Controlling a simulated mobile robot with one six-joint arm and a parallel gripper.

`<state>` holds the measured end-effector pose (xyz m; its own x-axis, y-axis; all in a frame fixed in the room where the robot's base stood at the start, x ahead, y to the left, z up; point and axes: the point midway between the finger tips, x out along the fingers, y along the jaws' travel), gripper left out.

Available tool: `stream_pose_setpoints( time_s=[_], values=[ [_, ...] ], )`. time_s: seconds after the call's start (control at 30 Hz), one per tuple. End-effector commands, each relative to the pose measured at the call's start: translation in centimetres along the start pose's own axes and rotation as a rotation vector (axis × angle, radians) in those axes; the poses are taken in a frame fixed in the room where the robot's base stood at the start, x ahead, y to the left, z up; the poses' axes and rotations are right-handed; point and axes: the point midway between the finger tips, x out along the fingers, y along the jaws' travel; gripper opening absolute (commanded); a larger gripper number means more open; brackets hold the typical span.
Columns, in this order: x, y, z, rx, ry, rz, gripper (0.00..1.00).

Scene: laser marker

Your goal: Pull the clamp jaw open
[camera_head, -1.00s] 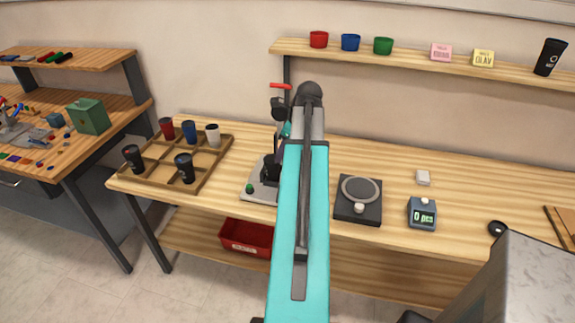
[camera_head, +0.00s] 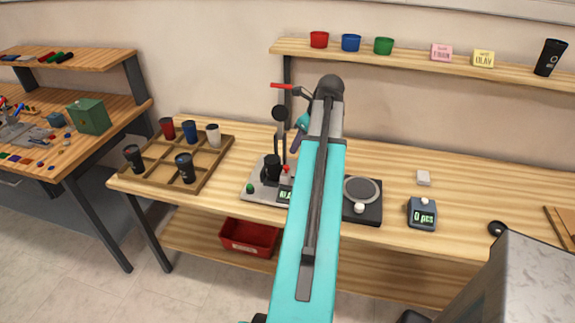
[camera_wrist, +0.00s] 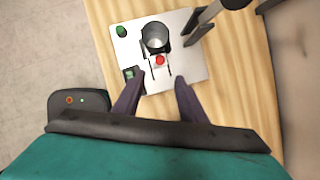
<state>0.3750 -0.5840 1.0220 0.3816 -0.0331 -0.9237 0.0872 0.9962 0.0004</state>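The marking station's pale base plate (camera_wrist: 190,66) shows in the wrist view, with a dark round cup-like part (camera_wrist: 155,38) on it. A red knob (camera_wrist: 160,60) sits just in front of that part, between thin dark side pieces that look like the clamp jaw (camera_wrist: 169,66). My gripper (camera_wrist: 158,84) is open and empty. Its two dark fingers are spread on either side of the knob's line, short of the knob.
A post with a red lever (camera_head: 282,86) rises behind the station. A turntable scale (camera_head: 361,190) and a counter box (camera_head: 422,214) stand to the right. A wooden tray (camera_head: 150,184) with several tumblers is left. A red bin (camera_head: 249,237) sits below.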

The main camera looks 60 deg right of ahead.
Motion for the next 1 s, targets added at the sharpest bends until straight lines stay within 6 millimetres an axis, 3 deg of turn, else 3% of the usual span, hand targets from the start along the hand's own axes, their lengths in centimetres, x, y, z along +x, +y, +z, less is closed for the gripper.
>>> stream_pose_setpoints(
  time_s=[1.0],
  values=[
    [9.8, 0.0, 0.0, 0.000, 0.001, 0.001, 0.38]
  ],
)
